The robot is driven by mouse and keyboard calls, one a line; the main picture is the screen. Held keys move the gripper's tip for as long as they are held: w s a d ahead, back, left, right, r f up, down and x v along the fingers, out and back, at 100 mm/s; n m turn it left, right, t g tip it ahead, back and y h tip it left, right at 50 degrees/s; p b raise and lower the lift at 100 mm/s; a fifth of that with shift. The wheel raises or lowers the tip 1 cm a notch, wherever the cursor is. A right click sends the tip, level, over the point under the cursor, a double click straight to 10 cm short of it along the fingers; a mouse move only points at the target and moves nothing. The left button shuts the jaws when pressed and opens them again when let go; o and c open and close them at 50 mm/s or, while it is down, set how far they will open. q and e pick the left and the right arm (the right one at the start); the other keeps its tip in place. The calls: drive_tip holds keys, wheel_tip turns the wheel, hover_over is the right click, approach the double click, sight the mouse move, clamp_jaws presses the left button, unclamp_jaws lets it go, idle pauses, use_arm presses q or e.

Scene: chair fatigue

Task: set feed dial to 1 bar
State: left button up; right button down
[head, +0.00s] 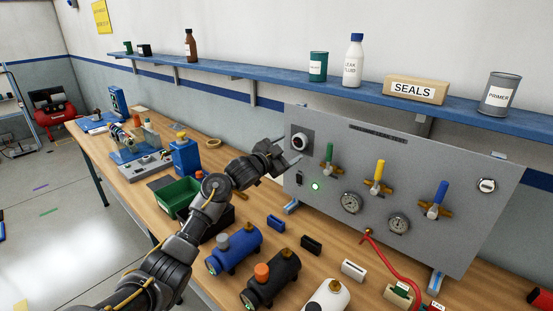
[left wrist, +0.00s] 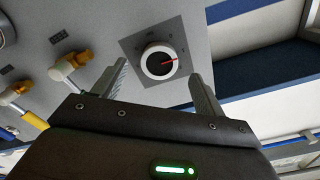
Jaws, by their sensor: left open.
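The feed dial (head: 299,141) is a round knob with a white rim on a dark square plate, at the upper left of the grey panel (head: 330,123). In the left wrist view the dial (left wrist: 159,62) has a dark face and a red pointer; its scale marks are too small to read. My left gripper (head: 292,152) is open and empty, just in front of the dial. In the left wrist view its two fingers (left wrist: 160,85) stand to either side of the dial, apart from it. My right gripper is not in view.
The panel also carries green (head: 329,153), yellow (head: 379,170) and blue (head: 440,192) valve handles, gauges (head: 351,203) and a lit green lamp (head: 315,186). A blue shelf (head: 270,75) runs above. Blue (head: 234,249) and black (head: 271,279) tanks stand on the bench below.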

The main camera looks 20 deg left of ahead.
use_arm(q)
drive_tip(key=b+v, duration=0.1)
drive_tip(key=v, duration=0.5)
drive_tip(key=shift+s, duration=0.25)
